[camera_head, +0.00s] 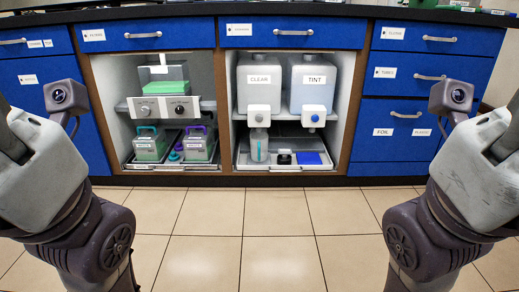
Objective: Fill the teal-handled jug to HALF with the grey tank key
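A small clear jug (259,146) with a teal strip, likely its handle, stands upright under the tap of the white tank labelled CLEAR (259,77). The grey key (259,117) is on that tank's tap. The jug's fill level is too small to tell. The white tank labelled TINT (312,80) stands to the right, with a blue key (315,117) on its tap. My two arms show at the left and right edges, well in front of the cabinet and apart from these things. Neither gripper's fingers can be seen.
A black round item (284,158) and a blue pad (311,158) lie right of the jug on a tray. The left bay holds a clear box (163,77), a knobbed panel (165,108) and teal- and purple-handled containers. Blue drawers surround the bays. The tiled floor is clear.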

